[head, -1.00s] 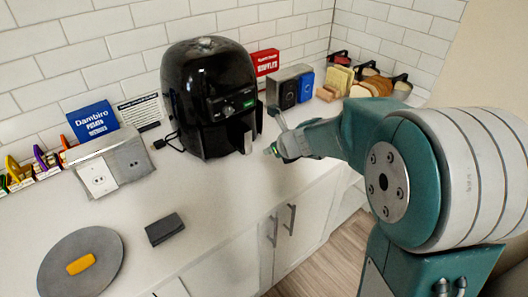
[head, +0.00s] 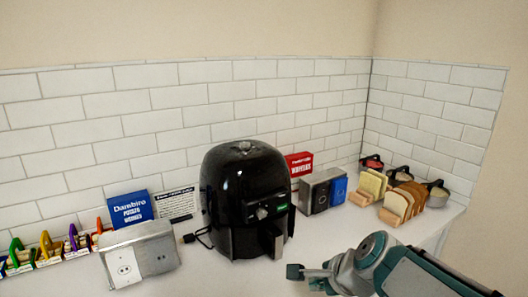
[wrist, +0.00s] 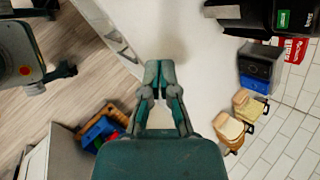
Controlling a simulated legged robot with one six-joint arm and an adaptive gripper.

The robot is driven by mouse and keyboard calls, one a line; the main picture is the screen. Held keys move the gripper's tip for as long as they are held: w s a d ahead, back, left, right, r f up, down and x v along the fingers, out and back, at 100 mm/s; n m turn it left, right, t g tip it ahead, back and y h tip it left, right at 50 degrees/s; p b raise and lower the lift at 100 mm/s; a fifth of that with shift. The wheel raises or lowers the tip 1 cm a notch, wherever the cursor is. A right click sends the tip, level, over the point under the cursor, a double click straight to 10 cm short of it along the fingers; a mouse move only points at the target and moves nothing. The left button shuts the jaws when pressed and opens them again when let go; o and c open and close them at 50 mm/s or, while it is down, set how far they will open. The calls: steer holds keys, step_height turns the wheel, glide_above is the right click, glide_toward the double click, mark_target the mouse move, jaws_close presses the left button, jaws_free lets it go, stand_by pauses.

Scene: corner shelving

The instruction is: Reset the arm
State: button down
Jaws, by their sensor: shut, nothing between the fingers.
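My gripper (head: 296,272) is low in the head view, in front of the black air fryer (head: 240,195) and a little to its right. It is apart from the fryer. In the wrist view my gripper (wrist: 160,68) points up the picture with its fingers together and nothing between them. Below it there are the pale counter and the wooden floor. My teal and grey arm reaches in from the lower right of the head view.
Colourful items (wrist: 102,128) sit at lower left in the wrist view. Wooden floor (wrist: 90,60) is open.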

steer(key=s+d+n+h, duration=0.2)
steer(key=s+n, duration=0.5)
steer(key=n, duration=0.1)
steer(key=s+d+n+h, duration=0.2)
steer(key=s+n, duration=0.5)
steer(key=n, duration=0.1)
steer(key=shift+s+d+r+n+g, duration=0.15)
steer(key=shift+s+d+n+g, duration=0.15)
steer(key=shift+d+g, duration=0.1)
steer(key=shift+w, duration=0.1)
stand_by(0.6)
